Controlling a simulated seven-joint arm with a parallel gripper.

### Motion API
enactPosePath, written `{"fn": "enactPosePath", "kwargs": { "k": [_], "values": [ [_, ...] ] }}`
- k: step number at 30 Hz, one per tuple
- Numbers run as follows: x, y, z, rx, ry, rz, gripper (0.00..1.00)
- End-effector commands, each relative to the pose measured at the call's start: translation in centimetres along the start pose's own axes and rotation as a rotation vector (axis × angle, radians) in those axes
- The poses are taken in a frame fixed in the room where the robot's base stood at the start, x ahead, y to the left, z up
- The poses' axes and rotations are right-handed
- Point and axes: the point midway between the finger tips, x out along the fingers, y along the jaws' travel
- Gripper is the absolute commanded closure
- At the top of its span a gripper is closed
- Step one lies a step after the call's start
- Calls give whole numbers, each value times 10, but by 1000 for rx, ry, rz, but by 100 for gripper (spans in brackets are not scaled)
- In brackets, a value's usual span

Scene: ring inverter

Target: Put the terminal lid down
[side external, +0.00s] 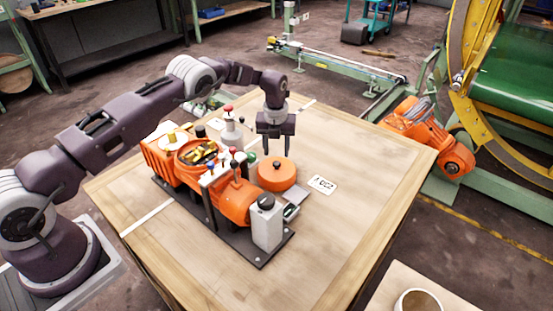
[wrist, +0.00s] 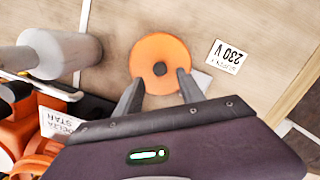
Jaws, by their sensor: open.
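The terminal lid is an orange disc with a dark centre knob (side external: 277,177). It lies flat on the wooden table beside the orange motor (side external: 235,200). In the wrist view the lid (wrist: 160,58) is just beyond my fingertips. My gripper (side external: 276,150) is open and points down above the lid, with nothing between its fingers. In the wrist view my gripper (wrist: 158,88) has its two fingers apart. The motor's round terminal opening (side external: 198,152) is uncovered and shows brass-coloured parts inside.
A white card (side external: 321,184) lies right of the lid. A grey cylinder with a red top (side external: 230,128) stands behind the motor. A grey post with a black knob (side external: 267,222) stands at the motor's front end. The table's right side (side external: 370,170) is clear.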

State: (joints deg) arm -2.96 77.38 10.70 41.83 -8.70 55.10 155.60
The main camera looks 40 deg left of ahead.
Motion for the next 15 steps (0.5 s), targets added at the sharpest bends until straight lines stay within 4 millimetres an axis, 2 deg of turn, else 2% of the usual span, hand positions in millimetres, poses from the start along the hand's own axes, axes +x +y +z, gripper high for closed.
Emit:
{"fn": "enactPosePath", "kwargs": {
  "k": [1, 3, 6, 9, 15],
  "values": [
    [-16, 0, 0, 1, -2, -2, 54],
    [-33, 0, 0, 1, -1, -2, 54],
    [-52, 0, 0, 0, -1, -1, 54],
    [-64, 0, 0, 1, 0, 0, 54],
    [-68, 0, 0, 1, 1, 1, 54]
  ]
}}
